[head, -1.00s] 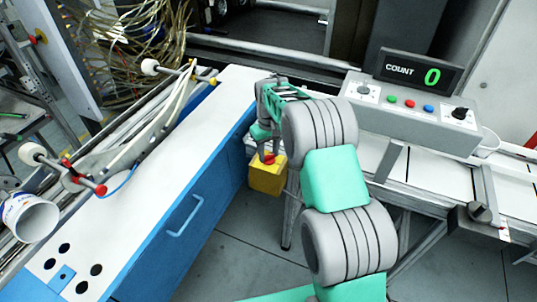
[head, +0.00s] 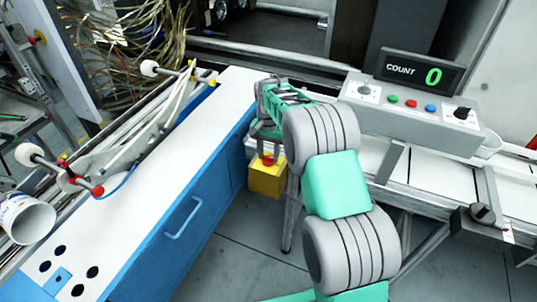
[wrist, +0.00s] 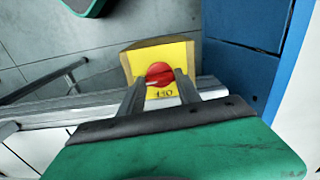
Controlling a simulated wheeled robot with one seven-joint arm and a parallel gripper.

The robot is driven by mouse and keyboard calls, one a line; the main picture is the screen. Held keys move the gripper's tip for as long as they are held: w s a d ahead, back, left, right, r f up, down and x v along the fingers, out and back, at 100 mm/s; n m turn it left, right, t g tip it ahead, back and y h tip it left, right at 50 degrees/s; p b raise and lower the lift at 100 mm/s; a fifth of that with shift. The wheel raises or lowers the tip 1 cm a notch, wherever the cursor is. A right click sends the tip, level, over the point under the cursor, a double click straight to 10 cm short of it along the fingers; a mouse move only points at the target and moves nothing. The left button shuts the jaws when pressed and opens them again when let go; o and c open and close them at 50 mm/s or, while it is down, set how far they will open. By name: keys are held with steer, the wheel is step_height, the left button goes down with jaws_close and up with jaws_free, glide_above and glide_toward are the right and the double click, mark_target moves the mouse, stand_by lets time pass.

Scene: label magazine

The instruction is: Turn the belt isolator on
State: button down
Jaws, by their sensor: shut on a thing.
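The belt isolator is a yellow box (head: 267,180) with a round red knob (head: 267,160) on top, standing between the blue cabinet and the conveyor. In the wrist view the red knob (wrist: 160,72) sits on the yellow face (wrist: 172,52), with a pale mark near its lower left edge and small dark lettering below it. My gripper (head: 268,152) reaches down to the knob. In the wrist view its two fingers (wrist: 163,80) are shut on the knob, one at each side. The fingers hide part of the yellow face.
The white-topped blue cabinet (head: 203,150) is close on the left. The conveyor's grey control box (head: 410,115) has coloured buttons and a black knob; its display (head: 418,73) reads COUNT 0. Grey floor is clear in front.

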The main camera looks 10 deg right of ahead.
mark_target(268, 157)
steer(key=shift+m, duration=0.5)
steer(key=c, duration=0.8)
jaws_free()
steer(key=shift+c, duration=0.2)
steer(key=shift+r, duration=0.1)
step_height(268, 157, up, 8)
steer(key=shift+f+b, duration=0.15)
steer(key=shift+b, duration=0.2)
